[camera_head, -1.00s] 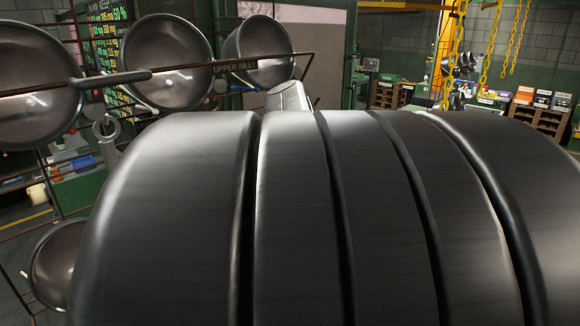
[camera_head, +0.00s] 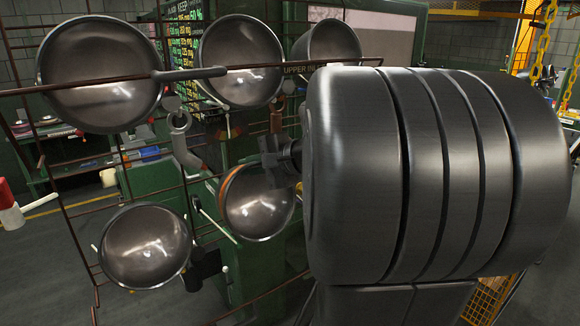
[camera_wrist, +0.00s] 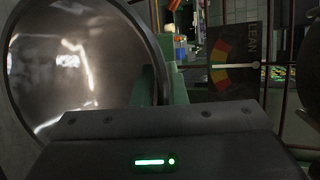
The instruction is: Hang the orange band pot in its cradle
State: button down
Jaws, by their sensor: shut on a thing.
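The orange band pot (camera_head: 262,208) is a round steel bowl with an orange strip along its upper left edge. It faces the head camera in front of the rusty wire rack (camera_head: 75,207), between a lower left pot and my arm. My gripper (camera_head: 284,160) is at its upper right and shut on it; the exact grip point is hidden. In the wrist view a shiny bowl (camera_wrist: 75,65) fills the left, close to the gripper body. I cannot tell which cradle is its own, or whether the pot touches the rack.
Other pots hang on the rack: upper left (camera_head: 100,75), upper middle (camera_head: 240,62), upper right (camera_head: 327,42) and lower left (camera_head: 145,246). A grey hook-like part (camera_head: 182,140) sticks out between them. In the wrist view a coloured dial sign (camera_wrist: 233,64) stands at right.

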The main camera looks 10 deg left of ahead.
aim_at(241, 177)
jog(key=shift+w+a+f, duration=0.1)
jog(key=shift+w+a, duration=0.2)
jog(key=shift+a, duration=0.1)
jog(key=shift+w+a+f+b, duration=0.3)
jog(key=shift+w+a+f, duration=0.2)
jog(key=shift+f, duration=0.15)
jog(key=shift+w+a+f+b, duration=0.35)
jog(key=shift+a+f, duration=0.15)
jog(key=shift+f, duration=0.1)
jog(key=shift+f+b, duration=0.4)
jog(key=shift+f, duration=0.3)
jog(key=c, duration=1.4)
grip_release()
jog(key=shift+d, duration=0.15)
